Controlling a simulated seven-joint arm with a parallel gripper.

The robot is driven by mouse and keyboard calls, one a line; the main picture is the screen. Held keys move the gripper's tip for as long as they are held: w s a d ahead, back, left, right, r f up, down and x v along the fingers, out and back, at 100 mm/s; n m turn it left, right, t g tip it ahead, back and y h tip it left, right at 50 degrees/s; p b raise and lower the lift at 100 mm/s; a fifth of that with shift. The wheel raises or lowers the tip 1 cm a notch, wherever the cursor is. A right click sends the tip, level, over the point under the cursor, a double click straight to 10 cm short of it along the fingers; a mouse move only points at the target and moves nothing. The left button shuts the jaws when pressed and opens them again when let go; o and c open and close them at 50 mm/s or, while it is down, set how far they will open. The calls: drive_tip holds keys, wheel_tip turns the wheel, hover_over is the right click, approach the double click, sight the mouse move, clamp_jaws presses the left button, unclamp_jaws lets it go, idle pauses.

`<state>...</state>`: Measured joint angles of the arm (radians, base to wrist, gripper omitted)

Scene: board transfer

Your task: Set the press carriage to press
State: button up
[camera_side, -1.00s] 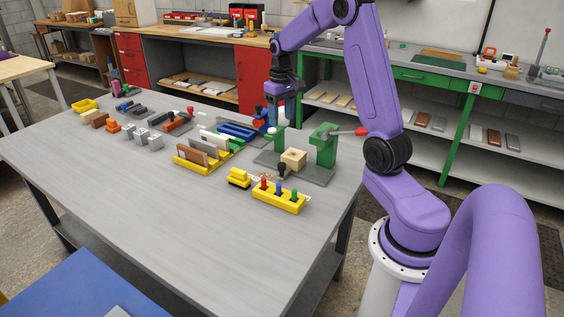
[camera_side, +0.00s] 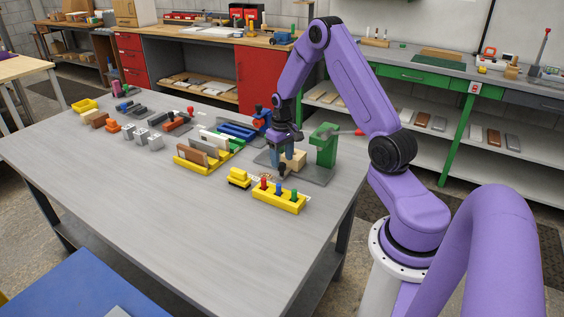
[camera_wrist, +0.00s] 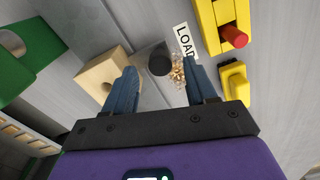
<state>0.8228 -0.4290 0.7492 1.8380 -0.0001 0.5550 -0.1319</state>
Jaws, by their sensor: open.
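The green press (camera_side: 325,146) stands on a grey base plate (camera_side: 317,178), with a red-tipped handle pointing right. The carriage carries a pale wooden block (camera_side: 299,160) with a hole, which also shows in the wrist view (camera_wrist: 92,72). A black round knob (camera_wrist: 159,62) sits beside the block, towards the white LOAD label (camera_wrist: 184,40). My gripper (camera_wrist: 160,72) is open, pointing down, with its blue-grey fingers on either side of the knob in the picture. Whether they touch it, I cannot tell. In the side view my gripper (camera_side: 282,166) partly covers the block and knob.
A yellow rack (camera_side: 203,158) with upright boards stands to the left. The front of the grey table (camera_side: 150,210) is clear.

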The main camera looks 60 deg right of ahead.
drive_tip(key=shift+f, duration=1.1)
clamp_jaws()
drive_tip(key=s, duration=1)
drive_tip(key=shift+s, duration=0.1)
drive_tip(key=shift+c, duration=0.9)
unclamp_jaws()
drive_tip(key=shift+s, duration=0.1)
drive_tip(key=shift+o, duration=0.9)
drive_tip(key=shift+w, duration=0.2)
